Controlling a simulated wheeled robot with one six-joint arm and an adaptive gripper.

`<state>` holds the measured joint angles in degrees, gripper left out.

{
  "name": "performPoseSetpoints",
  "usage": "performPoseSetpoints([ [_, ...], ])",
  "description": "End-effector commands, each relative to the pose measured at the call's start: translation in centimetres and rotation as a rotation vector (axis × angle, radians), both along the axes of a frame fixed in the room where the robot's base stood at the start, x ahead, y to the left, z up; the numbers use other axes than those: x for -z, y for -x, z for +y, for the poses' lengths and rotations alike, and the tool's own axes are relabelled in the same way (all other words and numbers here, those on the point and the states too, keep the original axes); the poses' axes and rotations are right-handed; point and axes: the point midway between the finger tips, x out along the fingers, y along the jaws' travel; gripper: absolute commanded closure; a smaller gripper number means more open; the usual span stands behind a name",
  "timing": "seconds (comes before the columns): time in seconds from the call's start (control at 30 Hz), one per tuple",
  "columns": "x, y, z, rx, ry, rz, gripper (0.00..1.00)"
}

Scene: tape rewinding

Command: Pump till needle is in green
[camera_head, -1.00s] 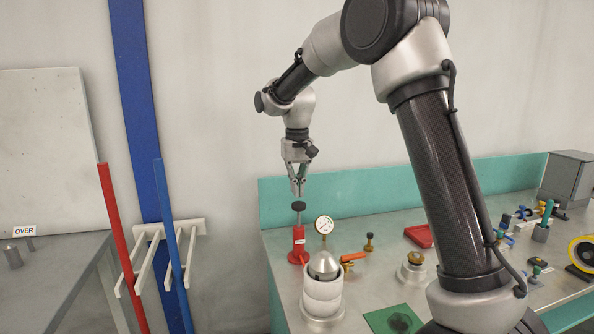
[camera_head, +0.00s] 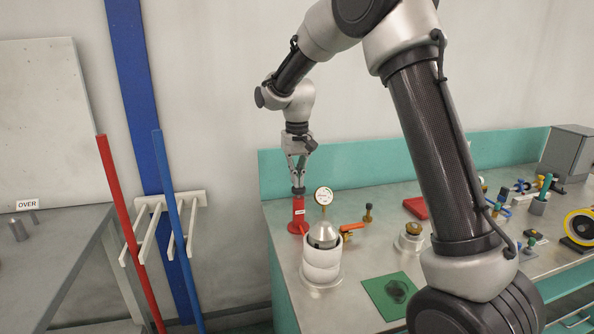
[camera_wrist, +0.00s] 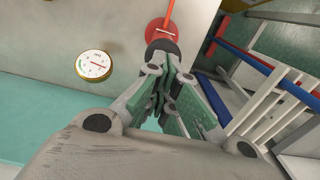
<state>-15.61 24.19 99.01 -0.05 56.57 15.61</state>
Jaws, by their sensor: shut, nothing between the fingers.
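The red pump (camera_head: 298,214) stands upright at the bench's left end. Its black knob (camera_wrist: 162,46) is low, close to the red body, and in the head view it is mostly hidden by my gripper (camera_head: 298,186). My gripper is shut and empty, pointing down with its fingertips on or just above the knob. The round white gauge (camera_head: 324,196) stands right of the pump. In the wrist view its dial (camera_wrist: 93,66) shows a small green band on the left side and a thin red needle line; I cannot tell exactly where the needle points.
A white cylinder with a metal dome (camera_head: 322,255) stands close in front of the pump. An orange-handled valve (camera_head: 352,227) is to the right. A teal back panel (camera_head: 400,165) runs behind the bench. Red and blue poles (camera_head: 172,220) lean at a white rack on the left.

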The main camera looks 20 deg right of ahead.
Motion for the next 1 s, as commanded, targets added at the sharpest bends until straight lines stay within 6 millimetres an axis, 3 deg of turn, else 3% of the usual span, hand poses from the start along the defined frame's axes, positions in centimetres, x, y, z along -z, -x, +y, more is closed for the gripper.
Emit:
performPoseSetpoints([
  [0.37, -0.3, 0.3, -0.2, 0.001, 0.000, 0.007, 1.00],
  [0.47, -1.7, 0.5, -0.5, 0.002, 0.000, 0.005, 1.00],
  [0.8, -9.6, 0.7, -0.9, 0.002, -0.001, -0.002, 1.00],
  [1.0, -12.8, 0.7, -0.9, 0.002, 0.000, -0.001, 1.00],
])
